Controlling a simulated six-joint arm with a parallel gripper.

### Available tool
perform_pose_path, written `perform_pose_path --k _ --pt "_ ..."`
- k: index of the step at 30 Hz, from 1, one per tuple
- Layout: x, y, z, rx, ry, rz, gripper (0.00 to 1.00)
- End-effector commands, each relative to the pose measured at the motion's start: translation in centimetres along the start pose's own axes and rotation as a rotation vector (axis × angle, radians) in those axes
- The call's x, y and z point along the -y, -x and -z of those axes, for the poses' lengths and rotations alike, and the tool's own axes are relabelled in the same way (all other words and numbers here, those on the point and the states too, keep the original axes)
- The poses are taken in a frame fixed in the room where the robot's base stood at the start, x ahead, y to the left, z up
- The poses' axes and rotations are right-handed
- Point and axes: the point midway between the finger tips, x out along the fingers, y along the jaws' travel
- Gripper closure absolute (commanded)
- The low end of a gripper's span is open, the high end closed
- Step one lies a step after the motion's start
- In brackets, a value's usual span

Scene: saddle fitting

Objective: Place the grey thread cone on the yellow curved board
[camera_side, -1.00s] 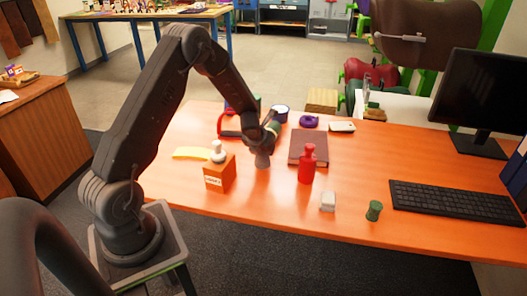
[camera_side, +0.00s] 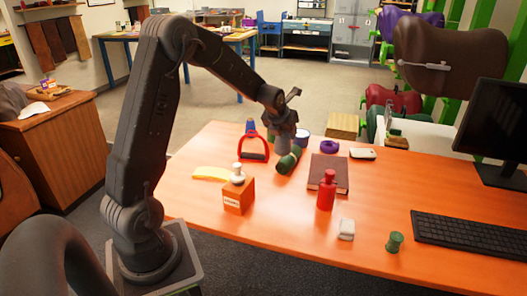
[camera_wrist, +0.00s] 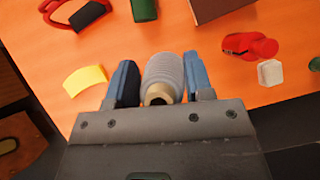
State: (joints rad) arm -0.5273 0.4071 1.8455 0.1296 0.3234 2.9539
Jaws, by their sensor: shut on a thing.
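The grey thread cone (camera_wrist: 165,72) is ribbed, with a tan core end facing the wrist camera. My gripper (camera_wrist: 160,64) is shut on it, one blue-grey finger on each side. The yellow curved board (camera_wrist: 85,80) lies on the table, left of the gripper in the wrist view. In the side view the board (camera_side: 210,173) is at the table's left, lower left of my gripper and apart from it.
An orange box (camera_side: 238,196) with a white-topped thing stands in front of the board. A red stirrup-shaped thing (camera_side: 253,150) stands behind it. A green cylinder (camera_side: 288,161), a brown book (camera_side: 328,173) and a red bottle (camera_side: 326,192) are nearby. Table between board and stirrup is clear.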

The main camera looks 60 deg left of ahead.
Motion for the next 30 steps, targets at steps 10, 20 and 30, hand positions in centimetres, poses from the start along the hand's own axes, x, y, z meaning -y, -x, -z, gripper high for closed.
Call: perform_pose_path --k 10,20,30 --pt "-6.2 -2.0 1.0 0.000 0.257 -0.169 0.78" --pt "-18.4 -4.3 4.3 0.000 0.772 -0.500 0.79" --pt "-27.9 -4.3 7.5 0.004 1.186 -0.758 0.79"
